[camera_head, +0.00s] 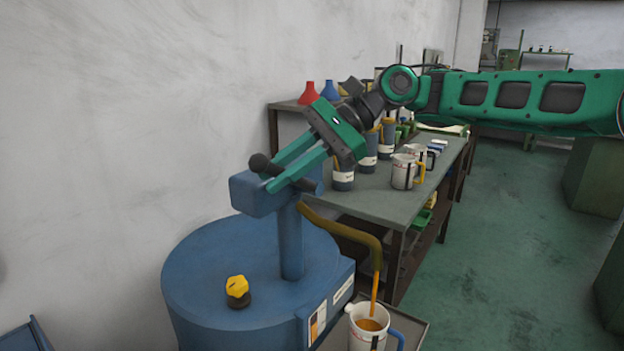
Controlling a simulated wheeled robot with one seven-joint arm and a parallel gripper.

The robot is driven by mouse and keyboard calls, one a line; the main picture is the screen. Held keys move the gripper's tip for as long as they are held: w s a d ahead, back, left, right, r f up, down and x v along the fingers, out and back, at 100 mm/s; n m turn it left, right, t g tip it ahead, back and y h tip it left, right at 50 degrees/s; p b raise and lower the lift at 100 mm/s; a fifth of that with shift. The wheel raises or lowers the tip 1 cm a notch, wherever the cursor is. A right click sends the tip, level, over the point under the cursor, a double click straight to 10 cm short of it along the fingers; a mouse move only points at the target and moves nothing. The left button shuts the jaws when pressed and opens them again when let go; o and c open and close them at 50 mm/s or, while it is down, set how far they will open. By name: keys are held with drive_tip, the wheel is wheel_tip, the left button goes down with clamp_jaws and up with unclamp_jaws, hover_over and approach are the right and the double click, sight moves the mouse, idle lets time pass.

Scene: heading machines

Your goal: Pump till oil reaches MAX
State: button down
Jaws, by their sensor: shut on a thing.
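A blue drum (235,265) with a blue hand pump (291,240) on top stands against the wall. My gripper (270,176) is shut on the pump's dark handle (259,162), with its green fingers around the bar. A brownish-yellow spout (350,231) runs right and bends down. A thin amber stream of oil (374,292) falls from it into a white jug (359,341) with a blue handle. Amber oil (369,324) shows inside the jug. The jug's lower part is cut off by the frame, and I cannot read a MAX mark or the oil level against it.
The jug stands by a grey tray (412,325). A yellow cap (237,286) sits on the drum. Behind, a workbench (400,205) holds several jugs and oil containers. Red (308,94) and blue (329,92) funnels stand farther back. Green floor (500,260) is clear at right.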

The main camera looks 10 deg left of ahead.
drive_tip(key=shift+w+a+r+m+g+y, duration=0.15)
drive_tip(key=shift+w+r+g+y, duration=0.1)
drive_tip(key=shift+r, duration=0.2)
drive_tip(key=shift+w+d+r+m+g+y, duration=0.1)
drive_tip(key=shift+w+r+m+g+y, duration=0.1)
drive_tip(key=shift+r, duration=0.2)
drive_tip(key=shift+w+d+r+g+y, duration=0.25)
drive_tip(key=shift+w+r+g, duration=0.1)
drive_tip(key=shift+w+r, duration=0.2)
drive_tip(key=c, duration=1.6)
unclamp_jaws()
drive_tip(key=shift+c, duration=0.2)
drive_tip(key=shift+f, duration=0.1)
drive_tip(key=shift+d, duration=0.15)
drive_tip(key=v, duration=1)
drive_tip(key=shift+w+d, duration=0.2)
drive_tip(key=shift+w, duration=0.1)
